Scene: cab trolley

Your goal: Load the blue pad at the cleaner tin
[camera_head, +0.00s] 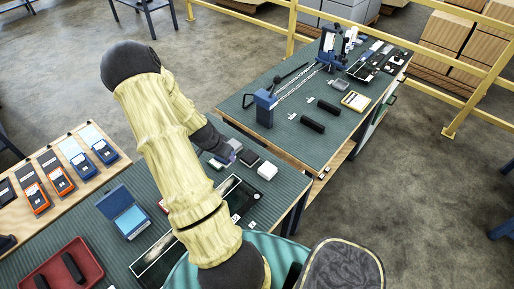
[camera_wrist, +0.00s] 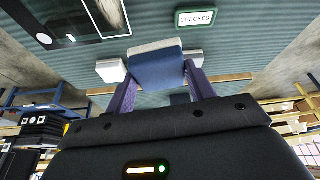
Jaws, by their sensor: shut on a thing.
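My gripper (camera_wrist: 158,85) is shut on a blue pad (camera_wrist: 157,70) with a pale edge, held between its two purple fingers. In the head view my gripper (camera_head: 229,156) is over the right part of the green ribbed bench, and the pad is too small there to tell apart surely. An open blue case (camera_head: 130,217) stands on the bench left of my arm; it may be the cleaner tin, but no label is readable.
A white block (camera_head: 266,170) and a dark block (camera_head: 249,158) sit near my gripper. A dark framed panel (camera_head: 233,196) lies in front. A red tray (camera_head: 62,270) stands at lower left. A second bench (camera_head: 330,147) with a lever tool (camera_head: 266,106) is beyond. A "CHECKED" sign (camera_wrist: 195,18) shows in the wrist view.

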